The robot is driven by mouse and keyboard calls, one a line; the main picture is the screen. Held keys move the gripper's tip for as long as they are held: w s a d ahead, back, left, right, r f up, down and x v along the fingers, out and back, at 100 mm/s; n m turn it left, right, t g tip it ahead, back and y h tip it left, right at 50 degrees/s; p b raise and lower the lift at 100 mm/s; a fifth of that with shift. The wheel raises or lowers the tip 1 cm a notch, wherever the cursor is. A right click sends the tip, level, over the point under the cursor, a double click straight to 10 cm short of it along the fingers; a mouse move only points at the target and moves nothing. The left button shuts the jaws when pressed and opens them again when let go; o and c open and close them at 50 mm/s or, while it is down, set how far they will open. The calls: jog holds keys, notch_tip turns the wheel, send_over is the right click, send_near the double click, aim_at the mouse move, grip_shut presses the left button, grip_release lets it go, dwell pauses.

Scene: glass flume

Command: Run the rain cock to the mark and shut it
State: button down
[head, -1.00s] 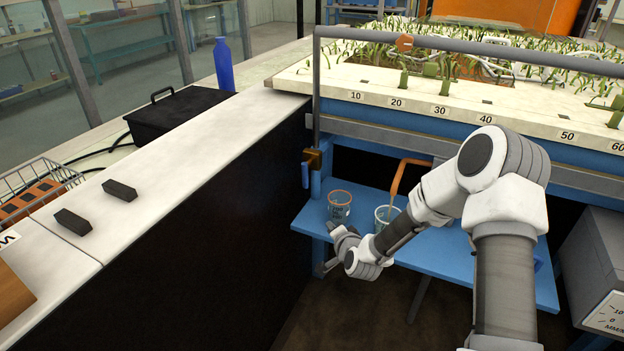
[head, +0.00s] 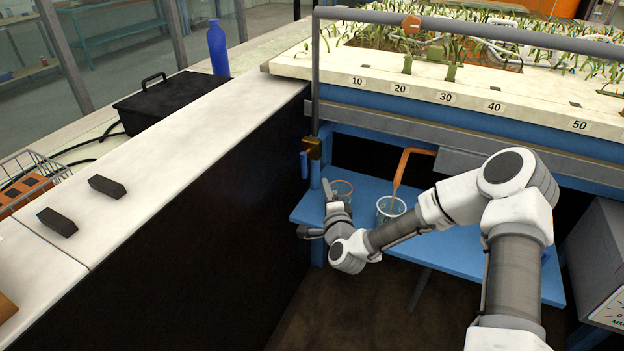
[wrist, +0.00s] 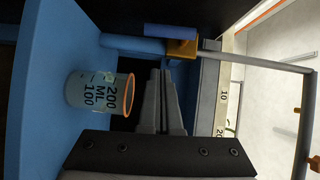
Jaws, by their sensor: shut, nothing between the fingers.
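The rain cock is a brass valve (head: 313,148) at the foot of the grey upright pipe. Its blue lever (head: 304,166) hangs straight down. In the wrist view the brass body (wrist: 183,47) and blue lever (wrist: 168,30) lie beyond my fingertips. An orange-rimmed beaker (head: 342,187) stands on the blue shelf below, partly hidden by my gripper. The wrist view shows the beaker (wrist: 98,92) marked 100 and 200 ML; its water level cannot be told.
A second beaker (head: 391,207) stands right of the first under an orange bent pipe (head: 402,170). The blue shelf (head: 440,250) holds both. A black-sided bench (head: 220,200) closes off the left. The planted flume bed (head: 420,80) overhangs the shelf. A grey gauge box (head: 597,260) stands right.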

aim_at(306, 163)
jog(key=w+a+b, duration=0.1)
jog(key=w+a, duration=0.3)
jog(key=w, duration=0.1)
jog(key=shift+a+f, duration=0.1)
jog(key=shift+f, duration=0.05)
